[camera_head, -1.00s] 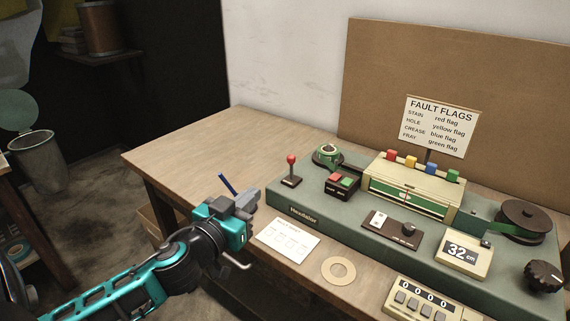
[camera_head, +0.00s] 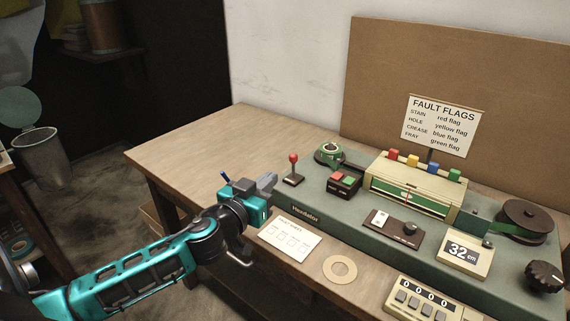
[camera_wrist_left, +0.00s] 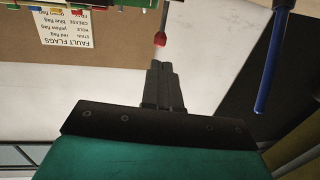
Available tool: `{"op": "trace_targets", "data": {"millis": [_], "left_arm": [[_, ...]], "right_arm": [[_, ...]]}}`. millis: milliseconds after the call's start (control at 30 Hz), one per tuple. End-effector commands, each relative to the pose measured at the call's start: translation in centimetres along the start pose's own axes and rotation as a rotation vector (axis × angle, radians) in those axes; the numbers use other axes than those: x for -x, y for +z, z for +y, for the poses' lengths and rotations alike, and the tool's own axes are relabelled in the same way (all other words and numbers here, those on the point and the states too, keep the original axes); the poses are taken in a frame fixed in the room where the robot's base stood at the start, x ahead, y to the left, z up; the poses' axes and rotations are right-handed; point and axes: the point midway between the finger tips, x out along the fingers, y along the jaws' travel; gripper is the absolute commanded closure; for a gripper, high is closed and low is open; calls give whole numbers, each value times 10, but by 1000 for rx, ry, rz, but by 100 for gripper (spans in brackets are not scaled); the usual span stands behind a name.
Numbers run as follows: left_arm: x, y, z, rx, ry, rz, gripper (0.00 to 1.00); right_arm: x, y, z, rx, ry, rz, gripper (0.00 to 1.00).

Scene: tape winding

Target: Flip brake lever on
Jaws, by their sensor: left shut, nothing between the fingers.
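The brake lever (camera_head: 293,168) is a red-knobbed stick on a dark base at the left end of the green machine (camera_head: 330,222). It stands close to upright. My left gripper (camera_head: 271,181) is shut and empty, just left of the lever and a little below its knob in the head view. In the left wrist view, the shut fingers (camera_wrist_left: 161,66) point at the red knob (camera_wrist_left: 160,39), with a small gap in the picture. I cannot tell whether the fingers touch the lever base. My right gripper is not in view.
A box with red and green buttons (camera_head: 344,182) and a green tape reel (camera_head: 328,153) stand right of the lever. A paper card (camera_head: 290,239) and a cardboard ring (camera_head: 340,269) lie in front. The table's left part (camera_head: 200,150) is clear.

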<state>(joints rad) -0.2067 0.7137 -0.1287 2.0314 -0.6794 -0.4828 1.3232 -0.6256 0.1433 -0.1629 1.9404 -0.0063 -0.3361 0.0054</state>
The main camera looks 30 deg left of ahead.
Motion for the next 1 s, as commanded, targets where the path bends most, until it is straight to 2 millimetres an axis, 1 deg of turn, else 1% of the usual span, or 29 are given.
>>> {"op": "trace_targets", "data": {"millis": [33,300,500,700,1000], "left_arm": [[-9,-2,0,-1,-1,2,100],[-47,-2,-1,-3,-2,3,100],[-69,-1,-1,-2,-2,1,100],[-80,0,0,-1,-1,0,100],[-81,0,0,-1,0,-1,100]], "right_arm": [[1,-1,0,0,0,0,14],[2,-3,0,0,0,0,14],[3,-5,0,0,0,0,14],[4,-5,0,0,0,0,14],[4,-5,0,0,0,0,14]]}}
